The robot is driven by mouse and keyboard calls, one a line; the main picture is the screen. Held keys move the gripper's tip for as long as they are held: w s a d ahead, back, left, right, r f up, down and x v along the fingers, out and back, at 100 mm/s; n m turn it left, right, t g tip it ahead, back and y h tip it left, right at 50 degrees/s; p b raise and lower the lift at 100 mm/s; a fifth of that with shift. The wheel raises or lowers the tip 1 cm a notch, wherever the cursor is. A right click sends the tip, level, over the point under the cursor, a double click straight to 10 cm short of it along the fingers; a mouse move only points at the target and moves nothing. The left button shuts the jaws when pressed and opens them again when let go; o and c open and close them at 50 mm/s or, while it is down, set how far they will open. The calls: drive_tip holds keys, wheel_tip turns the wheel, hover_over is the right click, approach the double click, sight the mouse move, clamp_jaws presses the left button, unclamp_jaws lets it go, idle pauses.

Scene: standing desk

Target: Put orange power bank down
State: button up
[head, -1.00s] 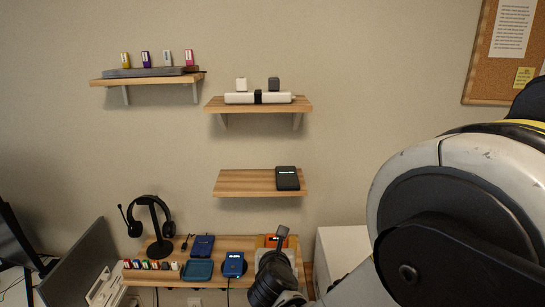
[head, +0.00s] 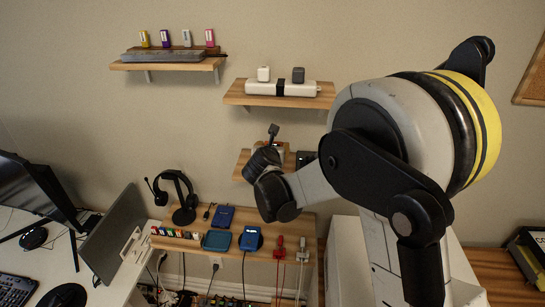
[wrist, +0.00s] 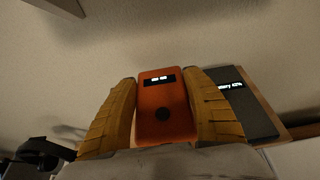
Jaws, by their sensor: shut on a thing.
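The orange power bank (wrist: 165,108) is held between the two yellow-padded fingers of my gripper (wrist: 165,115) in the wrist view. In the head view my gripper (head: 268,148) is in front of the middle wooden shelf (head: 241,168), and the arm hides most of that shelf. A black power bank (wrist: 245,105) with a lit display lies on the shelf just right of the orange one. It shows only in part in the head view (head: 305,159).
The upper shelf holds a white power strip (head: 300,89) with two chargers. The lower shelf (head: 272,225) carries a headset (head: 184,197), a blue power bank (head: 224,216), a teal tray (head: 217,240), a blue device on a pad (head: 250,239) and red-ended cables (head: 280,247).

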drive_tip(key=w+f, duration=0.1)
drive_tip(key=w, duration=0.1)
drive_tip(key=shift+w+a+f, duration=0.1)
drive_tip(key=shift+w+f, duration=0.2)
drive_tip(key=shift+f, duration=2)
drive_tip(key=shift+f+b, duration=0.15)
drive_tip(key=shift+b, duration=0.25)
drive_tip(key=o, duration=1.3)
drive_tip(key=shift+o, duration=0.2)
